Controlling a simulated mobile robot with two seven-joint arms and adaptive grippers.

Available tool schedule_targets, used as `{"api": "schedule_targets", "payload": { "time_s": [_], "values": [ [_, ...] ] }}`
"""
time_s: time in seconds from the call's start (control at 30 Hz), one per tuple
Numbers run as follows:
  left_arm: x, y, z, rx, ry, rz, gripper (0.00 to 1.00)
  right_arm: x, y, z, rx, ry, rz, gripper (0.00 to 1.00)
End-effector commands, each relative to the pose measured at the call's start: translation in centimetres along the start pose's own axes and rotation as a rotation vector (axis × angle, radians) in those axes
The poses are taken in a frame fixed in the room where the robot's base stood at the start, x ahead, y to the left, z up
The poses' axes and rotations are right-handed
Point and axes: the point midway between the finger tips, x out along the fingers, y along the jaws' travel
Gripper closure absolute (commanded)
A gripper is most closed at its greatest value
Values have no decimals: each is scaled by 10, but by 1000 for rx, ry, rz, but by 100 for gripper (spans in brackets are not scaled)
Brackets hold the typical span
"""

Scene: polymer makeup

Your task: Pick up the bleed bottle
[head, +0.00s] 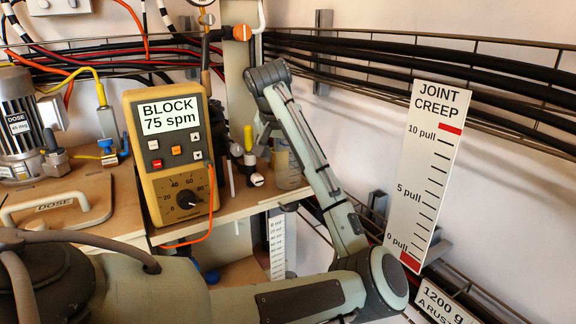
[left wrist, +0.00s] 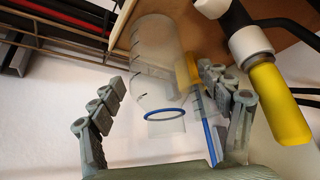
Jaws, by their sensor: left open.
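The bleed bottle is a clear, graduated cylinder. In the head view the bottle (head: 288,166) stands at the right end of the wooden bench, partly hidden by my left arm. In the left wrist view the bottle (left wrist: 158,62) shows tilted, with a blue ring near its end and a blue tube beside it. My left gripper (head: 264,142) points down beside the bottle. In the left wrist view the left gripper (left wrist: 162,84) is open, its fingers on either side of the bottle; I cannot tell whether they touch it. My right gripper is not in view.
A yellow-handled fitting (left wrist: 275,98) is close beside the right finger. A yellow meter (head: 172,155) reading "BLOCK 75 spm" stands left of the bottle. Cables (head: 400,65) run along the wall behind. A "JOINT CREEP" scale (head: 428,165) stands at the right.

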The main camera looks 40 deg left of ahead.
Motion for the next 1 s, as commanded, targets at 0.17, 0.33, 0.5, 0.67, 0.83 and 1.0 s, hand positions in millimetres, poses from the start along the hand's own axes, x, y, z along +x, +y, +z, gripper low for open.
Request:
{"api": "schedule_targets", "payload": {
  "time_s": [0.17,0.33,0.5,0.67,0.83,1.0],
  "values": [
    [0,0,0,0,0,0,33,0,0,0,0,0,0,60],
    [0,0,0,0,0,-1,54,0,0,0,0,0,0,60],
    [-1,0,0,0,0,-1,75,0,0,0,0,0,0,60],
    [-1,0,0,0,1,-1,76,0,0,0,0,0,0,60],
    [-8,-1,-6,0,4,-2,76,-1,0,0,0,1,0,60],
    [-35,-1,-23,0,5,-2,76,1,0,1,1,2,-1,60]
  ]
}}
